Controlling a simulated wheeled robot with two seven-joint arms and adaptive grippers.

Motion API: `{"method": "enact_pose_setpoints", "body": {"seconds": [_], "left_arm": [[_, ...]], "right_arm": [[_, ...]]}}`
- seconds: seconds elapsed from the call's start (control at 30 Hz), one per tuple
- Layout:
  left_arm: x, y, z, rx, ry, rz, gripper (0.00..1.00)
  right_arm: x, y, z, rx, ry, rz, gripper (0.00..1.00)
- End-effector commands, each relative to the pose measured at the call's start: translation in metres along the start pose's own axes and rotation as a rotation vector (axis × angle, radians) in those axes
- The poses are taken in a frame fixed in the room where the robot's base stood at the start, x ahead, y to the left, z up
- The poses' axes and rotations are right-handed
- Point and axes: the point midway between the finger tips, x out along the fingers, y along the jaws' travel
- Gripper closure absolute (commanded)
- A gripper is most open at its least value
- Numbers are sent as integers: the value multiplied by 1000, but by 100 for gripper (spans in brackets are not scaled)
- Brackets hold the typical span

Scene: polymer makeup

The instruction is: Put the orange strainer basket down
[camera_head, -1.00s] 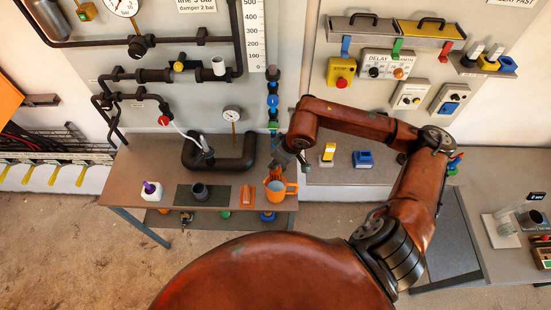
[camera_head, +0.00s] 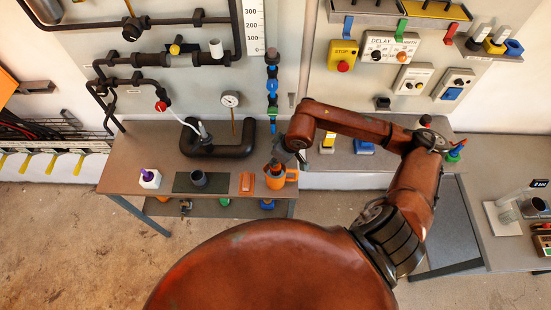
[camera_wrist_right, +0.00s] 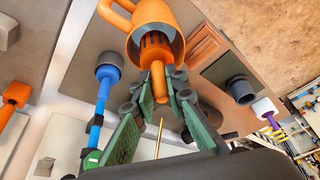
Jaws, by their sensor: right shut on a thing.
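The orange strainer basket (camera_wrist_right: 155,50) has dark slots and a thin orange handle. It sits at least partly inside the mouth of the orange mug (camera_wrist_right: 125,12) in the right wrist view. My right gripper (camera_wrist_right: 162,82) is shut on the basket's handle, between its green finger pads. In the head view, my right gripper (camera_head: 282,160) is right above the mug (camera_head: 280,179) at the bench's right end, and it partly hides the basket (camera_head: 275,168). I cannot tell whether the basket touches the mug's bottom. My left gripper is not in view.
An orange flat pad (camera_head: 248,182) lies left of the mug. A dark grey cup (camera_head: 198,179) stands on a dark mat (camera_head: 180,184). Black pipework (camera_head: 220,149) stands behind.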

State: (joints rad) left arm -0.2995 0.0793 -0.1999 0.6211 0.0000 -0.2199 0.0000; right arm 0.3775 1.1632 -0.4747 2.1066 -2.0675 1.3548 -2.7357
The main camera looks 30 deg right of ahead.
Motion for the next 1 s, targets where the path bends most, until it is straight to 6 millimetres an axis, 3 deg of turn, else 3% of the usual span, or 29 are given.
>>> {"method": "enact_pose_setpoints", "body": {"seconds": [0.1,0.13,0.43,1.0], "left_arm": [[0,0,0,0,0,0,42],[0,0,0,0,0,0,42],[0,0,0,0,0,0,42],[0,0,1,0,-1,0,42]], "right_arm": [[0,0,0,0,0,0,100],[0,0,0,0,0,0,87],[0,0,0,0,0,0,67],[0,0,0,0,0,0,67]]}}
